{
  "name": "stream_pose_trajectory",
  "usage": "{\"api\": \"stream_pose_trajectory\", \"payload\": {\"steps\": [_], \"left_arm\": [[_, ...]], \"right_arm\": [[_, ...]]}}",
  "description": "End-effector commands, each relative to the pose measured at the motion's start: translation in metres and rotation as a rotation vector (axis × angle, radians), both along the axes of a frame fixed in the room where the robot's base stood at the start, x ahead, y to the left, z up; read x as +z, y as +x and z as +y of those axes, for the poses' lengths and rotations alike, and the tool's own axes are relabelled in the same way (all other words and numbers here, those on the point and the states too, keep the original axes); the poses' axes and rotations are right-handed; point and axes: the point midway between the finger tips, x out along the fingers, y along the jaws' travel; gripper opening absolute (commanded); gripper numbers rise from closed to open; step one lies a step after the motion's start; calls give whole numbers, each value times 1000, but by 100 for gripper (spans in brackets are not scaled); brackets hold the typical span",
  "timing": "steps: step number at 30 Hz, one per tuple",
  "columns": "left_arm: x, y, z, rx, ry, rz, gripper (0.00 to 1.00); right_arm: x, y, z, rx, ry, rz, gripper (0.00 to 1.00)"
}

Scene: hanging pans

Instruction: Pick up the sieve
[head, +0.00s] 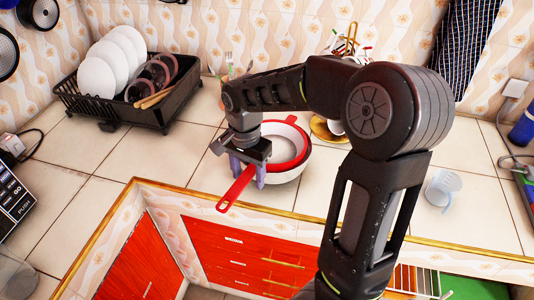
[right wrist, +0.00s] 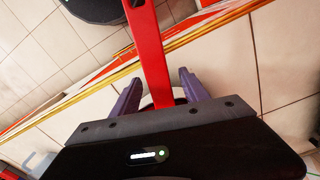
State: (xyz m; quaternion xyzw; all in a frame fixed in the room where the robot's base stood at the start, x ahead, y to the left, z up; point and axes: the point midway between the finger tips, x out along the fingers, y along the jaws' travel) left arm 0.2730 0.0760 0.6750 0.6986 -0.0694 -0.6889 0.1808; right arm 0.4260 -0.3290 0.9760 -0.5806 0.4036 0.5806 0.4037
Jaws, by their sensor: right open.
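The sieve (head: 236,190) has a long red handle and a red rim. In the head view it rests in a white bowl (head: 284,177) on the tiled counter, its handle sticking out toward the front edge. My right gripper (head: 247,174) is over the handle near the bowl, with its purple fingers apart. In the right wrist view the red handle (right wrist: 148,50) runs between the two open fingers of the gripper (right wrist: 158,90), with a gap on each side. My left gripper is not in view.
A black dish rack (head: 118,112) with white plates stands at the back left. A clear cup (head: 442,190) stands at the right. A gold dish (head: 326,132) is behind the bowl, partly hidden by my arm. The counter's front edge lies close below the handle.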

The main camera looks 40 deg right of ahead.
Motion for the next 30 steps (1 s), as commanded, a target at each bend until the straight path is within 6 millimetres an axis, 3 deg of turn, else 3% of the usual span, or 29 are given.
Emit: {"api": "stream_pose_trajectory", "payload": {"steps": [8,27,30], "left_arm": [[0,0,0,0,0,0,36],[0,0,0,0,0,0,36],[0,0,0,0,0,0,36]], "right_arm": [[0,0,0,0,0,-1,53],[0,0,0,0,0,0,1],[0,0,0,0,0,0,0]]}}
